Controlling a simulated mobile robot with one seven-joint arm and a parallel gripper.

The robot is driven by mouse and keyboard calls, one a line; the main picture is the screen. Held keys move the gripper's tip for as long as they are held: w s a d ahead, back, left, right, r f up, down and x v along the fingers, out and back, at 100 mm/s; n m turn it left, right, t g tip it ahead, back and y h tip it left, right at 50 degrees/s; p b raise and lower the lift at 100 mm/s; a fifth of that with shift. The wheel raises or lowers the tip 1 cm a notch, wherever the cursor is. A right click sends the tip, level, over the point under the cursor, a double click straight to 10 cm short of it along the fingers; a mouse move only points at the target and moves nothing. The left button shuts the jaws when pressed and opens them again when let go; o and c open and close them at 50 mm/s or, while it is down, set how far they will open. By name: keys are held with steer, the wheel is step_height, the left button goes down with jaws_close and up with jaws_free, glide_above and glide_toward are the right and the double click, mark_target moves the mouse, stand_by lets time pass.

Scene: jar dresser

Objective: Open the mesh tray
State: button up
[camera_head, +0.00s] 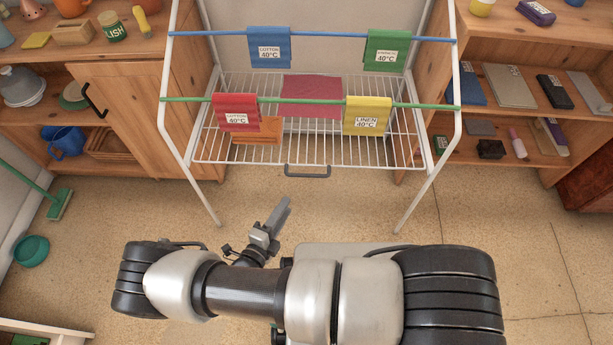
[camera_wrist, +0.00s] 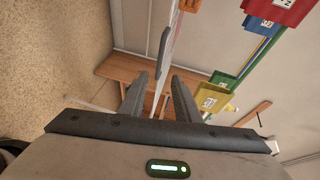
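The white mesh tray (camera_head: 215,150) hangs low in a white drying rack, with a dark handle (camera_head: 307,172) at its front edge. It looks pushed in under the rack. A dark red cloth (camera_head: 312,97) and an orange cloth (camera_head: 262,131) lie on it. My gripper (camera_head: 284,204) is in front of the tray, below and left of the handle, touching nothing that I can see. In the wrist view my gripper (camera_wrist: 159,77) has its two fingers apart with nothing held. The handle (camera_wrist: 163,52) shows edge-on just beyond the fingertips.
Labelled cloths hang on the blue bar (camera_head: 340,36) and green bar (camera_head: 282,100) above the tray. A wooden cabinet (camera_head: 125,120) stands left and wooden shelves (camera_head: 545,145) stand right. The rack's white legs reach forward on both sides. The floor in front is clear.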

mark_target(306, 175)
steer(key=b+x, duration=0.1)
steer(key=x, duration=1.5)
steer(key=shift+d+b, duration=0.1)
steer(key=shift+b, duration=0.25)
steer(key=shift+s, duration=0.1)
jaws_close()
